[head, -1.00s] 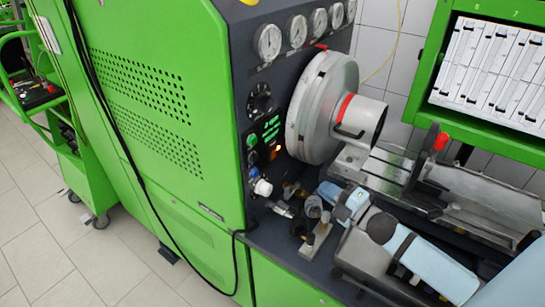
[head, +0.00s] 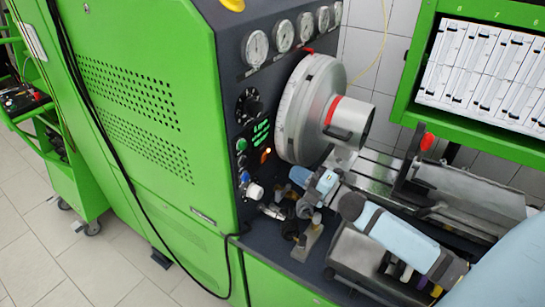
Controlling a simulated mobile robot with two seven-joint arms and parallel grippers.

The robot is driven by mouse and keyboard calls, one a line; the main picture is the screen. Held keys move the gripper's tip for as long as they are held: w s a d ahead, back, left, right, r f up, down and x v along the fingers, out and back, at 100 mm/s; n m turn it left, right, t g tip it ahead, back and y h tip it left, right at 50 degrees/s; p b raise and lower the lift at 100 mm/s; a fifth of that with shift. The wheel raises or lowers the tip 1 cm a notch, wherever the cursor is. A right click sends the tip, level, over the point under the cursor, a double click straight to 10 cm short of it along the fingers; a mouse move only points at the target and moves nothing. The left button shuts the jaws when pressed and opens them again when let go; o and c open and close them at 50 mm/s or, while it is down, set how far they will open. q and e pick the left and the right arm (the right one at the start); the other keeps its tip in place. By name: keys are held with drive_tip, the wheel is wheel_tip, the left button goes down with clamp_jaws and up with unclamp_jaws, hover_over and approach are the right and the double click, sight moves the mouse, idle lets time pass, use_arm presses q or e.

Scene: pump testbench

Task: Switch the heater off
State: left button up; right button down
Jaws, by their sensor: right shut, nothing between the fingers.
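The dark control panel (head: 240,125) is on the right face of the green test bench. A small orange-red lit switch (head: 265,156) sits on it, beside green-lit displays (head: 261,132). No heater label can be read, so I cannot tell for sure that this is the heater's switch. My right gripper (head: 297,176) is small in the head view, just right of and below the lit switch, below the big metal drum. It is shut and empty. It appears apart from the switch, though the gap is hard to judge. My left gripper is out of view.
A blue-and-white knob (head: 254,191) and metal fittings (head: 272,211) stick out below the switches. The large drum (head: 304,110) overhangs on the right. A metal clamp bed with a red-tipped lever (head: 427,142) lies beyond my arm. A black cable (head: 130,185) hangs down the cabinet.

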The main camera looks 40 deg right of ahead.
sight(265, 154)
drive_tip(key=p+x, duration=0.1)
drive_tip(key=x, duration=0.7)
drive_tip(key=shift+w+a+p, duration=0.1)
drive_tip(key=shift+w+p, duration=0.05)
drive_tip(key=shift+p, duration=0.25)
drive_tip(key=shift+w+a+r, duration=0.1)
drive_tip(key=shift+w+r, duration=0.05)
drive_tip(key=shift+w, duration=0.05)
drive_tip(key=shift+w+r, duration=0.1)
drive_tip(key=shift+r, duration=0.4)
